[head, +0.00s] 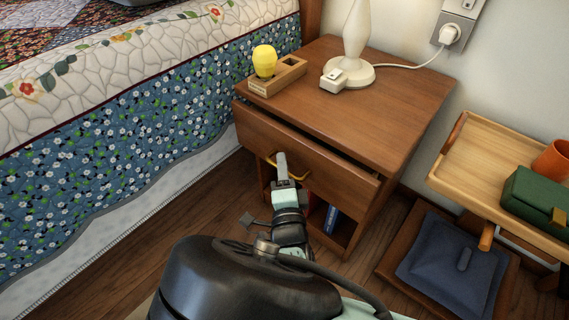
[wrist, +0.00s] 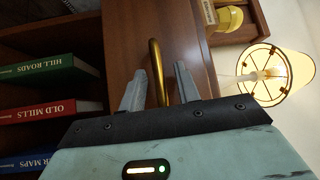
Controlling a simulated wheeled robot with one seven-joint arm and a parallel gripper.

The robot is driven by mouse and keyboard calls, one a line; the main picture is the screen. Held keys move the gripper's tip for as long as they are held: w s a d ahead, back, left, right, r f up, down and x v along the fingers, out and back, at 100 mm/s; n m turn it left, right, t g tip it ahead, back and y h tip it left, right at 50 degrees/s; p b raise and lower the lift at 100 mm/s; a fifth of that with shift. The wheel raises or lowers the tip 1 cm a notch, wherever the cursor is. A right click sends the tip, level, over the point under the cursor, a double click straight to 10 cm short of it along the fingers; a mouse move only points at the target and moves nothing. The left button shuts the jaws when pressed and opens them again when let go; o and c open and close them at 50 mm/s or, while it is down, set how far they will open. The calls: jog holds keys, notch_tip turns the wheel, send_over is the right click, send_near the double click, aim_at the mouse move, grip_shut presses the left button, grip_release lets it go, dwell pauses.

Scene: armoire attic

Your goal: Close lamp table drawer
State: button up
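The lamp table (head: 385,95) is brown wood and stands beside the bed. Its drawer (head: 343,183) is partly open, with a dark gap between the drawer front and the tabletop edge. A curved brass handle (head: 301,177) is on the drawer front. My gripper (head: 282,162) is at the handle, in front of the drawer. In the wrist view the handle (wrist: 156,62) stands between the two separated grey fingers of my gripper (wrist: 160,78). The drawer front also shows there (wrist: 190,35). Whether a finger touches the handle or drawer front, I cannot tell.
On the tabletop are a white lamp (head: 352,62), a wooden holder (head: 279,77) and a yellow bulb (head: 264,60). Books (wrist: 50,108) stand in the open shelf below. The bed (head: 120,120) is close on the left, a wooden tray (head: 480,170) on the right.

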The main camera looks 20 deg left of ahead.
aim_at(294, 161)
grip_shut()
jog(key=w, duration=0.1)
jog(key=w+d+p, duration=0.1)
jog(key=w+p, duration=0.1)
jog(key=shift+w+d+r, duration=0.2)
jog(key=shift+w+d, duration=0.05)
jog(key=shift+w+d+f, duration=0.15)
jog(key=shift+w+f, duration=0.05)
jog(key=shift+w, duration=0.15)
grip_release()
jog(key=shift+f, duration=0.1)
